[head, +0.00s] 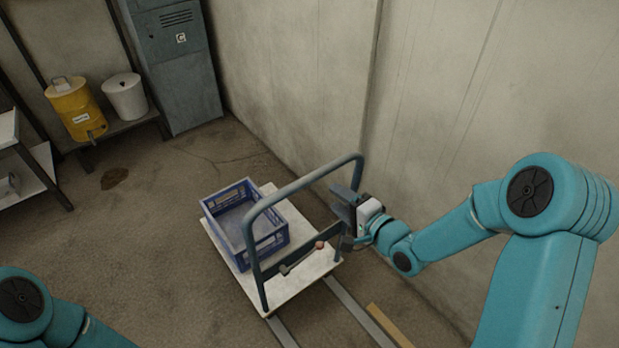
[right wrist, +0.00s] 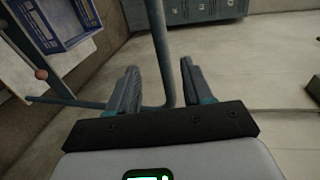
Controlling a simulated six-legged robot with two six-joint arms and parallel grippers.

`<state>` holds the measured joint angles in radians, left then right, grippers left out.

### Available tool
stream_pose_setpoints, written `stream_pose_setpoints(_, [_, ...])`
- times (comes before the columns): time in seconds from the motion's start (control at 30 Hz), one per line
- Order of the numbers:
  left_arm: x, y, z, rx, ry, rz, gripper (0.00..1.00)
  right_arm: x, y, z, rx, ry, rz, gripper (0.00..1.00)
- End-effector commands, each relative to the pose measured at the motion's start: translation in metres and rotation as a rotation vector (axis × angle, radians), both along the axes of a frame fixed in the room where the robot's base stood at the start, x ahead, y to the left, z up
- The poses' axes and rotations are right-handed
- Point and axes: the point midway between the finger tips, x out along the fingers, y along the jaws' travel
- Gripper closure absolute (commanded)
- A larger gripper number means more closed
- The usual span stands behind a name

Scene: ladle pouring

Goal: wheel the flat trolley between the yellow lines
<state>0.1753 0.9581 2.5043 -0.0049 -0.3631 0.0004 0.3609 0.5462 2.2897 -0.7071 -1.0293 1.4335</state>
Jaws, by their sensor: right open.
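The flat trolley (head: 303,287) has a pale platform and a blue-grey tubular push handle (head: 300,184) standing at its near right side. It stands on the floor near the right wall. My right gripper (head: 343,207) is open at the handle's right upright. In the right wrist view the handle tube (right wrist: 163,50) runs between the spread fingers (right wrist: 160,88); whether it touches either finger, I cannot tell. One yellow line (head: 390,326) shows on the floor at the lower right; no second one is clear. My left gripper is out of view.
A blue crate (head: 283,240) sits on the platform. Two grey floor strips (head: 358,311) run toward me from the trolley. The wall is close on the right. A grey cabinet (head: 178,70), a yellow container (head: 76,108) and a white bucket (head: 126,97) stand behind.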

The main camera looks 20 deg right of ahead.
Motion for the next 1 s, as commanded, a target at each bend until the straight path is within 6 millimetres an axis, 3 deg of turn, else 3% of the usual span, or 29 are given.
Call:
stream_pose_setpoints(0.3, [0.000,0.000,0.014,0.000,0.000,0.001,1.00,0.066,0.021,-0.014,0.000,0.002,0.002,0.50])
stream_pose_setpoints(0.5, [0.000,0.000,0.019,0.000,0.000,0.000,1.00,0.095,0.032,-0.020,-0.002,0.000,0.002,0.50])
stream_pose_setpoints(0.93, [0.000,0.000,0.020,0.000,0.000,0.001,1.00,0.109,0.040,-0.024,-0.002,0.001,0.002,0.50])
stream_pose_setpoints(0.97, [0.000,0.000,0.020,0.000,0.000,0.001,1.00,0.109,0.040,-0.024,-0.002,0.001,0.002,0.56])
stream_pose_setpoints(1.0, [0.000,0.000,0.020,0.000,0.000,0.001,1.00,0.109,0.040,-0.024,-0.002,0.001,0.002,0.70])
